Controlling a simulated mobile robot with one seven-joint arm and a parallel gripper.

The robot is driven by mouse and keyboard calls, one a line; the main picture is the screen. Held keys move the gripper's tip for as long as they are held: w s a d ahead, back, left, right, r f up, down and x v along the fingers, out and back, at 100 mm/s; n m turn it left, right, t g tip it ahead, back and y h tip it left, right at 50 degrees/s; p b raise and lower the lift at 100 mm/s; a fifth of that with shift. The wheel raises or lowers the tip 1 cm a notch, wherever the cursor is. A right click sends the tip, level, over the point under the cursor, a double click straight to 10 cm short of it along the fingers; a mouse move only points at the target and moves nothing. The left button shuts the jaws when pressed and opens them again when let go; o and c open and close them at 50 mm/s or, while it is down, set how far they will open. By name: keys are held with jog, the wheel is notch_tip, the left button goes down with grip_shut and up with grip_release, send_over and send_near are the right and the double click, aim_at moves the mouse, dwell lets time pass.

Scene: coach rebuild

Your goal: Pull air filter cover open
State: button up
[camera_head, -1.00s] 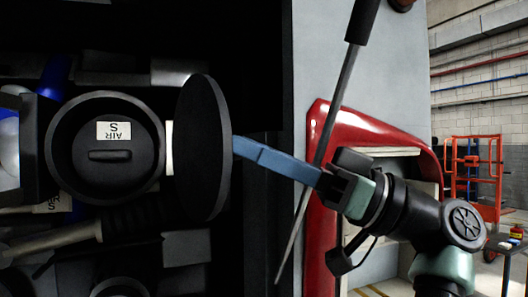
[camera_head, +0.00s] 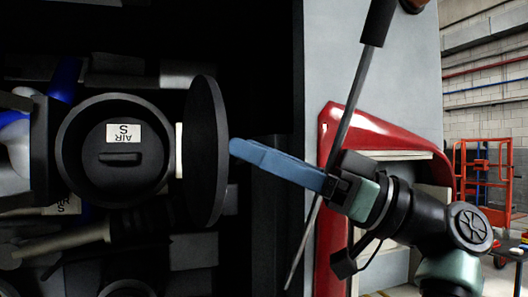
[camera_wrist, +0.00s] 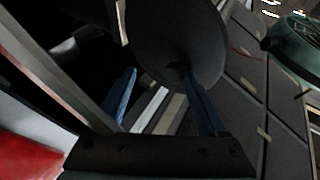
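The air filter cover (camera_head: 207,152) is a dark round disc standing swung out to the right of its housing, seen nearly edge-on. The round black air filter housing (camera_head: 70,150) is exposed, with an inner cap labelled "AIR S" (camera_head: 121,158). My gripper (camera_head: 236,147) has blue fingers and reaches in from the right, its tips close beside the cover's right edge. In the wrist view the two fingers of my gripper (camera_wrist: 158,82) are spread apart with nothing clearly between them. The cover (camera_wrist: 178,35) shows there beyond the fingers; whether the right fingertip touches it I cannot tell.
A thin rod (camera_head: 345,110) with a black grip slants in front of the coach's grey panel, crossing near my gripper. A red body part (camera_head: 362,128) lies behind my wrist. Dark engine parts crowd the bay at left. An orange frame (camera_head: 484,170) stands far right.

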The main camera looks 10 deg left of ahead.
jog(key=shift+w+a+f, duration=0.1)
jog(key=shift+w+f, duration=0.05)
jog(key=shift+f, duration=0.05)
jog(key=b+v, duration=0.1)
jog(key=v, duration=1.2)
jog(key=shift+r+b, duration=0.2)
jog(key=shift+b, duration=0.2)
